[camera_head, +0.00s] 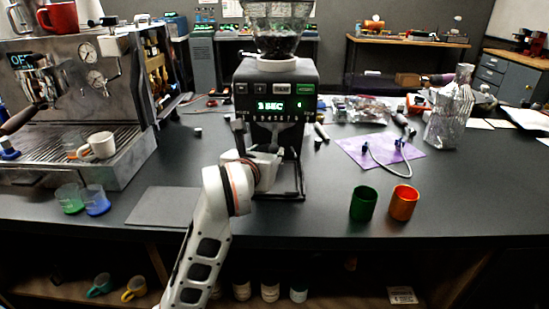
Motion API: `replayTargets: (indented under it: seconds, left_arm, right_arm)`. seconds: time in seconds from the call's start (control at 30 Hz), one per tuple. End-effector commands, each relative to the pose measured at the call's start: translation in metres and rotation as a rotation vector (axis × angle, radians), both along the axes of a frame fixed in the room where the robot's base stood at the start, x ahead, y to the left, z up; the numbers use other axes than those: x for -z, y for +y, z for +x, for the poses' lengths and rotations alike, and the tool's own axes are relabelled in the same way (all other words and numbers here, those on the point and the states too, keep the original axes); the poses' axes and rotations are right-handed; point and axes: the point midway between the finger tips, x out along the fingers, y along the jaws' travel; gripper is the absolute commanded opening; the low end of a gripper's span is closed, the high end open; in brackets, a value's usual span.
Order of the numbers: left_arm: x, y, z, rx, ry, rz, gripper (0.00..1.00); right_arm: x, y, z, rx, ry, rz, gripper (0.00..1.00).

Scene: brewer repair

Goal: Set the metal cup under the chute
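The black coffee grinder (277,90) stands upright at the middle of the counter, with a lit display and a clear hopper of beans. My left gripper (262,165) is at the front of the grinder, below its display. The arm and gripper body cover the chute area, so I cannot see whether the fingers are open or shut, or whether they hold anything. I cannot make out a metal cup under the chute; that spot is mostly hidden. A green cup (363,204) and an orange cup (404,203) stand upright to the right of the grinder. My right gripper is not in view.
An espresso machine (60,75) stands at left, with a white cup (98,147) on its tray. Green (70,200) and blue (96,202) glasses stand before it.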

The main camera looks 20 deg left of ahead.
Motion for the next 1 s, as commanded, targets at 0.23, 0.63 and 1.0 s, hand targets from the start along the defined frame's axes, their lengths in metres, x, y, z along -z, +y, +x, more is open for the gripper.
replayTargets:
  seconds: [0.23,0.63,1.0]
  left_arm:
    - [0.018,-0.019,0.008,0.0,0.004,0.001,0.1]
    - [0.018,-0.018,0.008,0.001,0.001,-0.001,0.46]
    - [0.017,-0.018,0.008,0.001,0.0,-0.001,0.52]
  right_arm:
    - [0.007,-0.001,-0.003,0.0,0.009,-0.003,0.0]
    - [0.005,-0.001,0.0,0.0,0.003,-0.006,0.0]
    - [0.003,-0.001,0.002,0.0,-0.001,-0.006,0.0]
